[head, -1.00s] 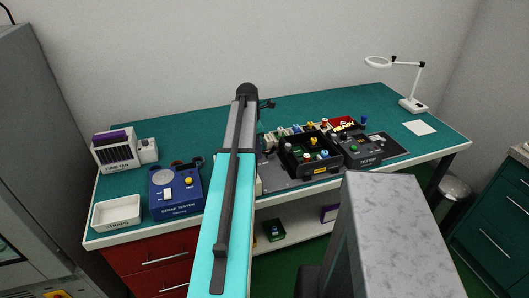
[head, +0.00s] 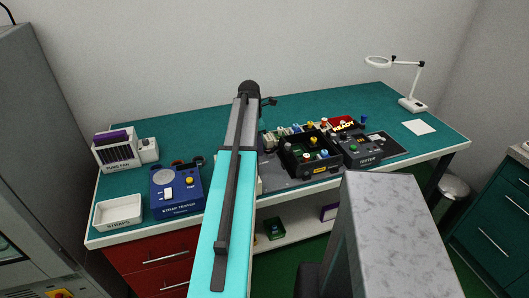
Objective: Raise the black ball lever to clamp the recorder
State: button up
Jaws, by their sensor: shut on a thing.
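My arm rises through the middle of the head view and crosses the green bench (head: 330,108). Its far end is a dark joint over the back of the bench, with a small dark part sticking out to its right. I cannot make out my gripper or its fingertips; my arm likely hides them. I cannot pick out the black ball lever or tell which object is the recorder. Part of the bench behind my arm is hidden.
A black tray (head: 292,172) of small coloured parts and a dark tester box (head: 362,154) stand right of my arm. The blue strap tester (head: 177,203), white straps tray (head: 118,224) and fuse box (head: 116,156) stand left. A magnifier lamp (head: 413,104) stands at far right.

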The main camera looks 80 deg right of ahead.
jog(key=shift+s+r, duration=0.15)
jog(key=shift+s, duration=0.1)
jog(key=shift+s+d+r+p, duration=0.15)
jog(key=shift+s+r+p, duration=0.15)
jog(key=shift+p, duration=0.15)
